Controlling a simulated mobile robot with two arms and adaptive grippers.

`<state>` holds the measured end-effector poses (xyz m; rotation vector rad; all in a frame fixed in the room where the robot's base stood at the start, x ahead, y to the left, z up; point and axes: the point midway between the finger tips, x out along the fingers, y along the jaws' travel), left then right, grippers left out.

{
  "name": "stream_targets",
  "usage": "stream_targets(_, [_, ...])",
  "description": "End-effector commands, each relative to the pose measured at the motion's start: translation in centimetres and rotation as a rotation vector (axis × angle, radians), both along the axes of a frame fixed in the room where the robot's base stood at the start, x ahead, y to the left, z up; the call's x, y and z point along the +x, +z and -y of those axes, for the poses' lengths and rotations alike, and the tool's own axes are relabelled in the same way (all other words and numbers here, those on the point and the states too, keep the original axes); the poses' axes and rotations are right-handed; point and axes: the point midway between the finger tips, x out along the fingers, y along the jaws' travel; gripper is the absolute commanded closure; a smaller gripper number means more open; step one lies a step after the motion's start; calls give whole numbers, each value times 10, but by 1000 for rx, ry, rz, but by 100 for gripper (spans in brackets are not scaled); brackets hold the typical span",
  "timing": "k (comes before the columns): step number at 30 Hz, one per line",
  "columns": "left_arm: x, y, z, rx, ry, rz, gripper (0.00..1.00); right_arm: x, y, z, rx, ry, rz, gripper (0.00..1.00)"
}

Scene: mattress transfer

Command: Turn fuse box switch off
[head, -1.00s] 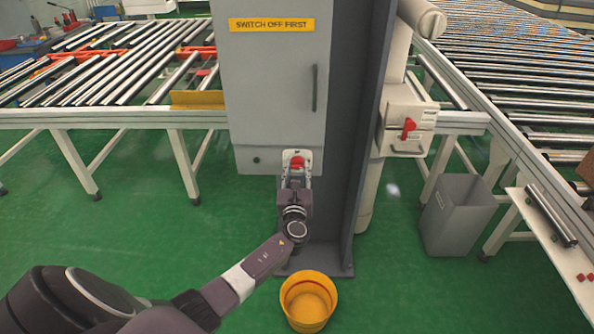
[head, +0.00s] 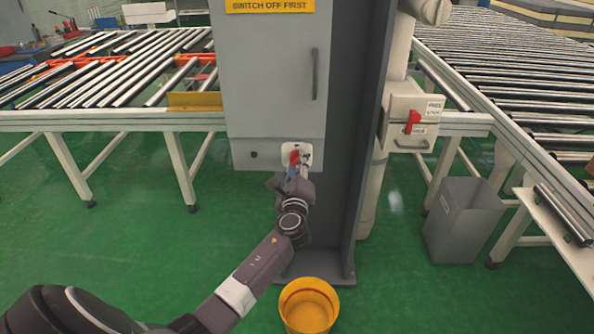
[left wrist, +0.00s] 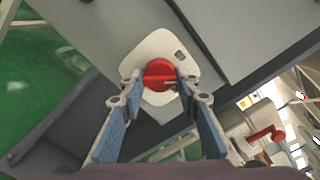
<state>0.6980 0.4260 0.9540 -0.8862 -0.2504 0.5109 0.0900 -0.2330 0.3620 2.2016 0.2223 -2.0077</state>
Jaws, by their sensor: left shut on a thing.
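The grey fuse box (head: 272,80) is fixed to a dark column, under a yellow "SWITCH OFF FIRST" label (head: 270,5). Its red rotary switch (head: 294,157) sits on a pale plate low on the box. In the left wrist view the red knob (left wrist: 160,74) is round, on a white plate (left wrist: 152,50). My left gripper (head: 297,168) reaches up to the switch, and its fingers (left wrist: 160,88) are shut on the knob from both sides. The gripper looks tilted in the head view. The fingers hide part of the knob. My right gripper is not in view.
A yellow bucket (head: 309,305) stands on the floor below the box. A second box with a red handle (head: 413,120) is right of the column. A grey bin (head: 462,220) stands further right. Roller conveyors (head: 110,120) flank both sides.

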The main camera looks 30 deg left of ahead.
Motion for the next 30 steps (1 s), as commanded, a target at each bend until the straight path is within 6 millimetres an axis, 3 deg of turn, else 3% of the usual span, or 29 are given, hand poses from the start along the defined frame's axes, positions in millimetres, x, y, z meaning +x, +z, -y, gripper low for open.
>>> stream_targets(1, [0, -4, 0, -42, 0, 26, 94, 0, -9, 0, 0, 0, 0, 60])
stream_targets(12, [0, -3, 1, -329, 0, 201, 94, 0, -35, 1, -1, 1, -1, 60])
stream_targets(30, [0, 0, 1, -569, 0, 346, 94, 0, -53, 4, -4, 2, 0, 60])
